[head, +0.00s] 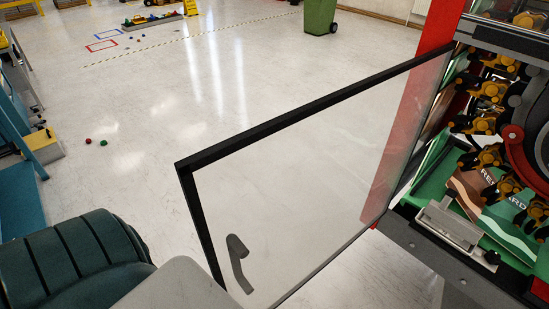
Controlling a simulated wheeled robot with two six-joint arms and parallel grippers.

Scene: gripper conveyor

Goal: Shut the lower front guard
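The lower front guard (318,180) is a clear panel in a black frame. It stands swung open, out from the machine (490,150) on the right, with its far edge by the red post (432,35). A grey curved handle (238,265) sits low on the panel, near the free edge closest to me. The machine's front opening is uncovered and shows several orange and black grippers inside. The bottom of the free edge runs out of the picture. Neither of my grippers shows in the head view.
A green bin (320,15) stands at the back. A red ball (88,141) and a green ball (103,143) lie on the floor at left, near a blue bench (18,180). The pale floor left of the guard is mostly clear.

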